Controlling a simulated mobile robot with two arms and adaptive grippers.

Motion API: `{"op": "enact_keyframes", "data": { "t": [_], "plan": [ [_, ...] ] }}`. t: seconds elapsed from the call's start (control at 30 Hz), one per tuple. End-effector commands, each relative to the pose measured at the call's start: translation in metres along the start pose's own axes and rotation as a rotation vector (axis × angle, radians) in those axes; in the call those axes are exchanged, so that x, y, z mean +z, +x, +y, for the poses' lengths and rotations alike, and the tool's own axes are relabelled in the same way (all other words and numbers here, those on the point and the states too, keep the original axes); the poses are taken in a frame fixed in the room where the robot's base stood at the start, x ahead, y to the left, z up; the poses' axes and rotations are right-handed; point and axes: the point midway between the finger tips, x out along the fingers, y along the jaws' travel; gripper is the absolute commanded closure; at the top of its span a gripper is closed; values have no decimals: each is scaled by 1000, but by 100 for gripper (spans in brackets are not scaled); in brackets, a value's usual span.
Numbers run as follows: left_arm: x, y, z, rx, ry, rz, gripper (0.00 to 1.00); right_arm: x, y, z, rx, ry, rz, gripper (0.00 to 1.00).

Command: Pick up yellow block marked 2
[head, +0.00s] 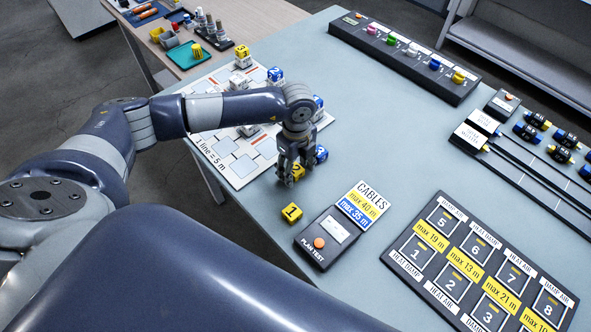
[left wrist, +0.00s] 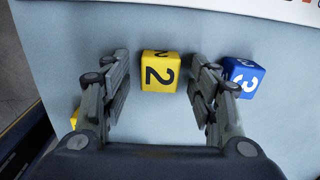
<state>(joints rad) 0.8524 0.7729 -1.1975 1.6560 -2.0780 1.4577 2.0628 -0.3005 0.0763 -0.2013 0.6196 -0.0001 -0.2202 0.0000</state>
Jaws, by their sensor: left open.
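The yellow block marked 2 (left wrist: 160,71) stands on the table between the two open fingers of my left gripper (left wrist: 160,95) in the left wrist view, with a gap on each side. In the head view the yellow block marked 2 (head: 298,171) is partly hidden by my left gripper (head: 291,174), which points down over it. A blue block marked 3 (left wrist: 243,77) sits just outside the right finger in the left wrist view. A yellow block marked 1 (head: 291,212) lies nearer in the head view. My right gripper is not in view.
A plan test box (head: 322,238) and a cables card (head: 362,204) lie to the right of the gripper. A white grid board (head: 215,155) with several blocks lies behind and left. A numbered panel (head: 480,265) is at the lower right. The table's middle is clear.

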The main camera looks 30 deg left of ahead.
Motion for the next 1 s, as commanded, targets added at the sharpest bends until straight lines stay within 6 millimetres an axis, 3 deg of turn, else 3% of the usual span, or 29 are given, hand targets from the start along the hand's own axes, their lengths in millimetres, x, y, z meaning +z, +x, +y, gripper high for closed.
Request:
{"op": "enact_keyframes", "data": {
  "t": [0.03, 0.2, 0.63, 0.87, 1.0],
  "plan": [
    [0, 0, 0, 0, 0, 0, 52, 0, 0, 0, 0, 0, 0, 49],
    [0, 0, 0, 0, 0, 0, 87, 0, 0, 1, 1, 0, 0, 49],
    [0, -4, 0, -1, -1, 0, 87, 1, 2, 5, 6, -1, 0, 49],
    [1, -29, -2, -6, 0, 0, 87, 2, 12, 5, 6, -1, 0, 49],
    [1, -34, 23, 3, 0, -1, 87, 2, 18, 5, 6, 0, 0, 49]
  ]
}}
